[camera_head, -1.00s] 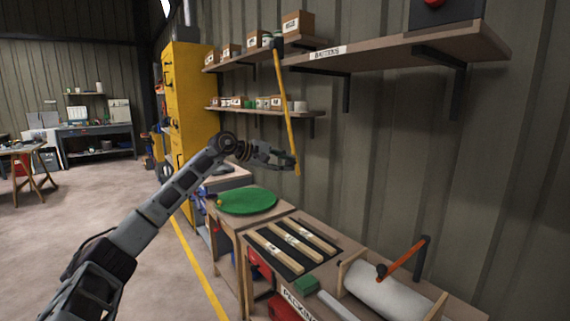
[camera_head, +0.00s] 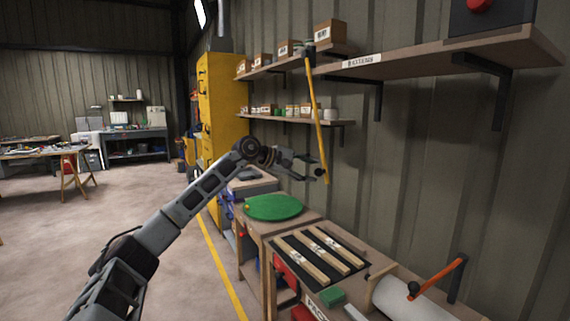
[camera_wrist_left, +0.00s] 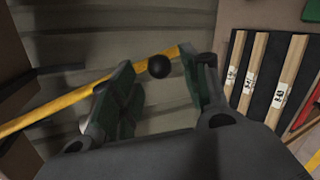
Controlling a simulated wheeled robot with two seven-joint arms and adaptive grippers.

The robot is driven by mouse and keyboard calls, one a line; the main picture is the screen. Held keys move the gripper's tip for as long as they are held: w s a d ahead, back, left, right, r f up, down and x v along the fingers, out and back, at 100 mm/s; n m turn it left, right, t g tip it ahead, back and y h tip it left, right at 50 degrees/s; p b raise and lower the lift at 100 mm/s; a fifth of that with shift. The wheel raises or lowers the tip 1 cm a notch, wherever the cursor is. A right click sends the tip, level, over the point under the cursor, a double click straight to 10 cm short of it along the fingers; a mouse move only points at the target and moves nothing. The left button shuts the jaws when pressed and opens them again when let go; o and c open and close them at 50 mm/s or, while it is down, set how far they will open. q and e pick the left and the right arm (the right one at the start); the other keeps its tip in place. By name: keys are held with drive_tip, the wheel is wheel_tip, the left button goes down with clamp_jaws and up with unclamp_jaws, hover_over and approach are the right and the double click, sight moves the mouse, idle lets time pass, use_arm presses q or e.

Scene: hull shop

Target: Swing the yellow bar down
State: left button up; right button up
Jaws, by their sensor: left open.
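The yellow bar (camera_head: 316,118) hangs steeply from a dark mount at the shelf edge, its lower end tilted a little to the right. In the left wrist view the yellow bar (camera_wrist_left: 62,101) runs from the left edge up to the fingers, with a black ball (camera_wrist_left: 159,66) near its end. My left gripper (camera_head: 318,168) is open at the bar's lower end. In the wrist view its fingers (camera_wrist_left: 160,88) stand apart on either side of the black ball. I cannot tell whether they touch it. My right gripper is not in view.
Shelves with boxes (camera_head: 330,33) run along the corrugated wall. Below are a green round plate (camera_head: 274,207), a bench with pale wooden strips (camera_head: 318,255), and a roll with an orange handle (camera_head: 438,277). A yellow cabinet (camera_head: 222,105) stands behind.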

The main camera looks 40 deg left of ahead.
use_arm(q)
drive_tip(key=v, duration=0.9)
drive_tip(key=shift+a, duration=0.15)
idle(0.4)
drive_tip(key=shift+s, duration=0.2)
idle(0.4)
